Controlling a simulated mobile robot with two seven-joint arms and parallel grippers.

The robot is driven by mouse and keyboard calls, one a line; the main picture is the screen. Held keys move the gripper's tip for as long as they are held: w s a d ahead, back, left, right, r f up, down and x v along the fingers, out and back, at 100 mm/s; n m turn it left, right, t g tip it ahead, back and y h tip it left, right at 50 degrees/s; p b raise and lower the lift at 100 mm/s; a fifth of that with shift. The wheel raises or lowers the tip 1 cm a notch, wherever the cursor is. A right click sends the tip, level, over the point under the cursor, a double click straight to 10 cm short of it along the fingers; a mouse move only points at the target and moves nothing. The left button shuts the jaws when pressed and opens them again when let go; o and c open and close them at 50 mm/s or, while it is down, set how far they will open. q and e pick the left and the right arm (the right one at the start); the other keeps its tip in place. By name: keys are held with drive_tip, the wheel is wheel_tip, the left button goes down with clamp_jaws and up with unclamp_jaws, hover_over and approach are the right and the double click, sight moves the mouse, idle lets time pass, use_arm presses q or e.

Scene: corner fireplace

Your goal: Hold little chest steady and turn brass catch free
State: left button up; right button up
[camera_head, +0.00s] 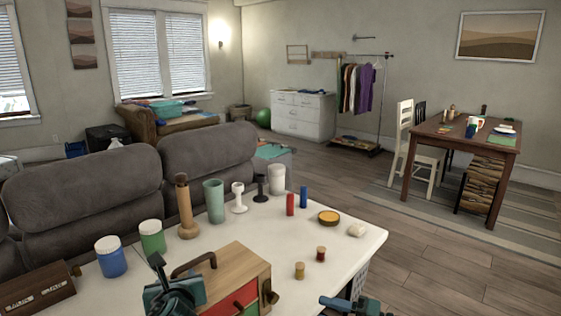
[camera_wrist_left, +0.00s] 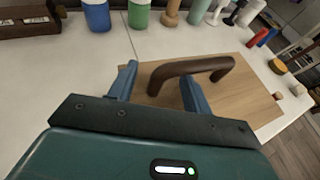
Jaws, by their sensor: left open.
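The little chest (camera_head: 240,260) is a light wooden box with a dark arched handle (camera_head: 193,264) on top and red and green panels on its front. It stands on the white table. A dark, brass-coloured catch (camera_head: 269,292) shows at its front right. In the left wrist view the chest lid (camera_wrist_left: 245,95) and handle (camera_wrist_left: 205,65) fill the middle. My left gripper (camera_wrist_left: 158,84) is open over the lid, with one end of the handle between its fingers in that view; contact is unclear. My right gripper (camera_head: 345,305) is at the bottom edge, right of the chest and partly cut off.
A dark labelled box (camera_head: 35,290) stands left. Behind the chest are a blue jar (camera_head: 111,262), a green jar (camera_head: 152,240), a wooden mill (camera_head: 186,215) and a green cylinder (camera_head: 214,202). The table's right front is bare.

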use_arm(q)
drive_tip(key=o, duration=0.3)
